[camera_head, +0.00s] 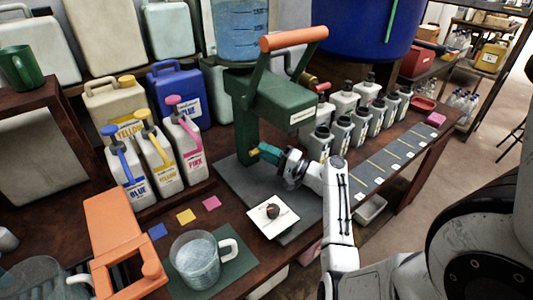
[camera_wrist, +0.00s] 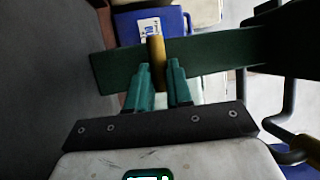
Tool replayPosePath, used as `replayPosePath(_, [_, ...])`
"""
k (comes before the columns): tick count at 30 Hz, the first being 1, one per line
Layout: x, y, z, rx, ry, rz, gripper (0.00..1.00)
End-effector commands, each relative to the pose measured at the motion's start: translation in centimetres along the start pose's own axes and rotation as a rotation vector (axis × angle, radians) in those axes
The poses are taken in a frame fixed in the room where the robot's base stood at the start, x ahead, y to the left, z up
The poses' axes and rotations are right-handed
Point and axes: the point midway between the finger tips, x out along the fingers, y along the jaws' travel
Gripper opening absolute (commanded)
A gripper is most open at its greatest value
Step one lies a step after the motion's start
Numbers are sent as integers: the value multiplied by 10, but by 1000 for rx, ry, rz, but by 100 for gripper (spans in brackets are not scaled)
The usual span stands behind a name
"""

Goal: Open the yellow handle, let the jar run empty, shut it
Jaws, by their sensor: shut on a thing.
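A yellow handle (camera_wrist: 156,48) stands up between the tips of my teal gripper fingers (camera_wrist: 160,72) in the wrist view, in front of a dark green beam. My gripper (camera_head: 264,153) is shut on it. In the head view it is at the lower part of the green dispenser (camera_head: 285,112), and the handle is mostly hidden by the fingers. The clear jar (camera_head: 242,32) on top of the dispenser holds bluish liquid; its upper edge is out of frame. An orange lever (camera_head: 293,38) tops the dispenser.
A glass jug (camera_head: 196,262) stands on a green mat (camera_head: 238,266) in front. A white square dish (camera_head: 273,217) with a dark piece lies near my wrist. Pump bottles (camera_head: 157,158) stand left; several grey bottles (camera_head: 342,134) stand right. An orange bracket (camera_head: 112,232) is at front left.

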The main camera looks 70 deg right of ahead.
Motion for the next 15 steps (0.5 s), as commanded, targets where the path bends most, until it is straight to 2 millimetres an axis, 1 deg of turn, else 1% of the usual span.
replayPosePath(10, [-1,2,0,6,4,1,0])
replayPosePath(11, [-1,2,0,6,4,2,23])
replayPosePath(15, [-1,1,0,5,3,1,36])
